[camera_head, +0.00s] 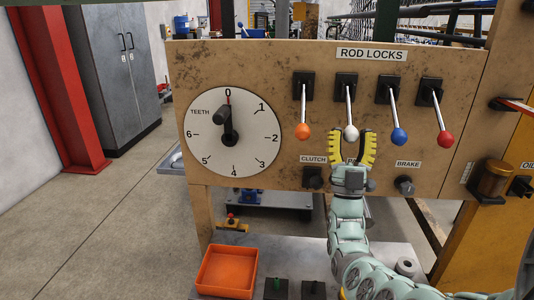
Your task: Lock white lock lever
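The white lock lever (351,132) is a metal rod with a white knob, second from the left in the row under the "ROD LOCKS" label (371,54). Its rod comes out of a black mount and hangs down. My gripper (352,136) has yellow toothed fingers that are spread apart, pointing up at the panel. The white knob shows between the fingertips, with a gap on each side. How far the fingers are from the knob in depth I cannot tell.
Orange (303,131), blue (399,137) and red (445,139) knobbed levers hang close on both sides. The clutch knob (313,178) and brake knob (404,185) sit below. A TEETH dial (256,132) is at left. An orange tray (226,272) stands lower left.

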